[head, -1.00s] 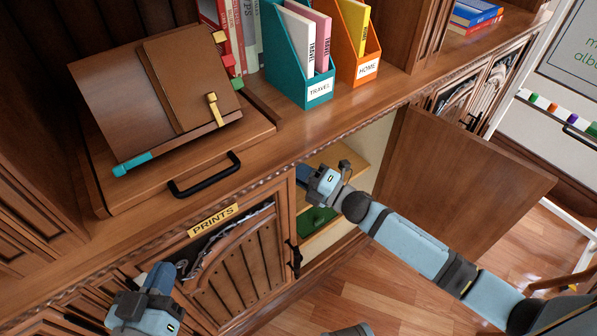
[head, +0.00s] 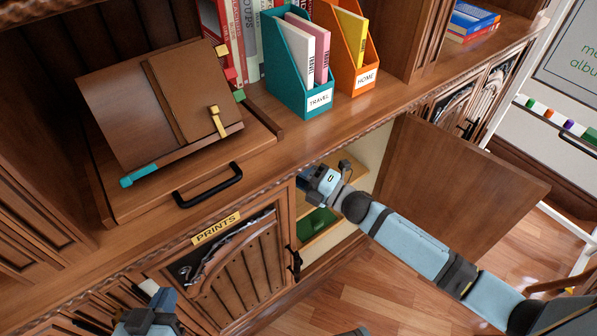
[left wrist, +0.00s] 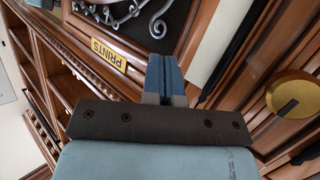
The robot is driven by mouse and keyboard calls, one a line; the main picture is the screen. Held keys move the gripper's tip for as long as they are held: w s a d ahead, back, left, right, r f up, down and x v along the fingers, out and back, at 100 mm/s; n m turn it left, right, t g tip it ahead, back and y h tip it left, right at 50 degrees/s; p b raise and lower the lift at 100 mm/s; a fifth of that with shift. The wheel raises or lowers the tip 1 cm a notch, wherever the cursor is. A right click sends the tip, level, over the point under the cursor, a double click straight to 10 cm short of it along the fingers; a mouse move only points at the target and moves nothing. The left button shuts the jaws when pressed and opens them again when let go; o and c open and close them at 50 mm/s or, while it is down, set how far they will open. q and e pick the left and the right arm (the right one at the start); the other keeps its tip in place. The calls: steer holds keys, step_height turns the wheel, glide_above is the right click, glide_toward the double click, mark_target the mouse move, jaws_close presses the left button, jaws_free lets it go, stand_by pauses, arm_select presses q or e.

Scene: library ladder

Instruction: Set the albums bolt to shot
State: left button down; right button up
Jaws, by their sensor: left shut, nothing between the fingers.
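No part is labelled albums, so I cannot tell for certain which fitting is the albums bolt. A small black fitting (head: 295,262) sits on the cabinet's front edge, right of the PRINTS door (head: 238,265). My left gripper (head: 155,300) is low at the left, in front of the cabinet front and left of that door, partly cut off by the frame. In the left wrist view its blue fingers (left wrist: 165,78) are together and empty. My right gripper (head: 318,180) is at the open compartment right of the PRINTS door; its fingers are unclear.
A wooden door (head: 460,190) stands open at the right. A brass disc (left wrist: 290,98) shows in the left wrist view. The black drawer handle (head: 208,187) juts out above the PRINTS label (head: 216,228). Teal (head: 305,95) and orange (head: 358,78) file boxes stand on the counter.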

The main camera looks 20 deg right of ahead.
arm_select(q)
steer(key=f, duration=0.1)
steer(key=s+a+f+g+y+p, duration=0.1)
steer(key=shift+s+a+f, duration=0.15)
steer(key=shift+f, duration=0.15)
arm_select(e)
steer(key=v, duration=1.3)
steer(key=shift+s+d, duration=0.25)
steer(key=shift+s, duration=0.05)
arm_select(q)
steer(key=shift+r, duration=0.1)
